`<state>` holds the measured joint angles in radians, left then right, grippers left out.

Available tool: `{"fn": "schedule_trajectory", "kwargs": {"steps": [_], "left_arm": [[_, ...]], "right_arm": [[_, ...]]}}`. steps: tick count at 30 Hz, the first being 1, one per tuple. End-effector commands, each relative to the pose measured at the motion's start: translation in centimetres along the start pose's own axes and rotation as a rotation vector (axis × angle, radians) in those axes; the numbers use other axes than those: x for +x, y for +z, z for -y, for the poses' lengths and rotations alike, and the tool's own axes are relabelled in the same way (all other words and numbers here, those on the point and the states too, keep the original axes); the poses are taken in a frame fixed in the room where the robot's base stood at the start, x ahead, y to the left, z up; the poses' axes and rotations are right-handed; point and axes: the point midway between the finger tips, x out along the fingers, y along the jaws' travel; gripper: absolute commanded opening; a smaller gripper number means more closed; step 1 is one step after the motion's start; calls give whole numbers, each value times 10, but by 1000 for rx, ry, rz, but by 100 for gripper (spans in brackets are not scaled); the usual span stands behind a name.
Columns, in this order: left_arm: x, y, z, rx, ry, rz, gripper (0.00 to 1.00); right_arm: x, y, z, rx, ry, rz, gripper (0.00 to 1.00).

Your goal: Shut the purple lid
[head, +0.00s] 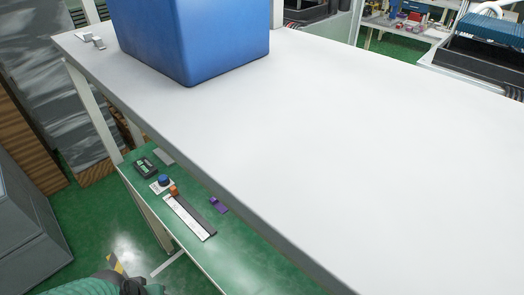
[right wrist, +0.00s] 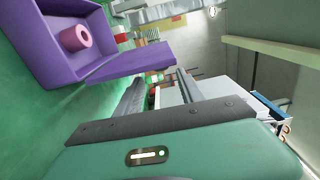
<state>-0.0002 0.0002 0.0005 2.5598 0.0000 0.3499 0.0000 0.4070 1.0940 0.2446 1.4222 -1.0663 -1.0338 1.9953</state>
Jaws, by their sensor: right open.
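The purple box (right wrist: 62,42) is at the upper left of the right wrist view, seen tilted, with its inside showing and a pink ring-shaped piece (right wrist: 75,38) in it. The purple lid (right wrist: 128,63) sticks out from the box edge as a flat flap and stands open. A small purple thing (head: 219,205), likely the same box, lies on the lower green bench in the head view. My right gripper (right wrist: 160,88) is open, its two dark fingers reaching out apart from the lid, with nothing gripped. My left gripper is not in view.
The wide white table (head: 330,140) overhangs the green bench (head: 232,255) and carries a blue bin (head: 190,40). On the bench lie a black device (head: 146,167), a blue knob (head: 164,180) and a black-and-white strip (head: 190,215) with an orange piece (head: 174,190).

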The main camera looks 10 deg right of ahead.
Motion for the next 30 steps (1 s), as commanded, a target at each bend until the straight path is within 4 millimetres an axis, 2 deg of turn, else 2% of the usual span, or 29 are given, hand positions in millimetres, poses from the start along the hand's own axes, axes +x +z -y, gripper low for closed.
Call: {"fn": "schedule_trajectory", "kwargs": {"steps": [3,6,14,24,30], "left_arm": [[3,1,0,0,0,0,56],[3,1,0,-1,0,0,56],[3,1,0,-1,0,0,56],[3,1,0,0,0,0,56],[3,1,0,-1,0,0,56]], "right_arm": [[20,2,-1,-2,1,1,46],[28,2,0,-2,2,1,46],[28,0,0,1,1,0,46],[28,0,-1,0,2,0,1],[28,1,-2,1,4,1,0]]}}
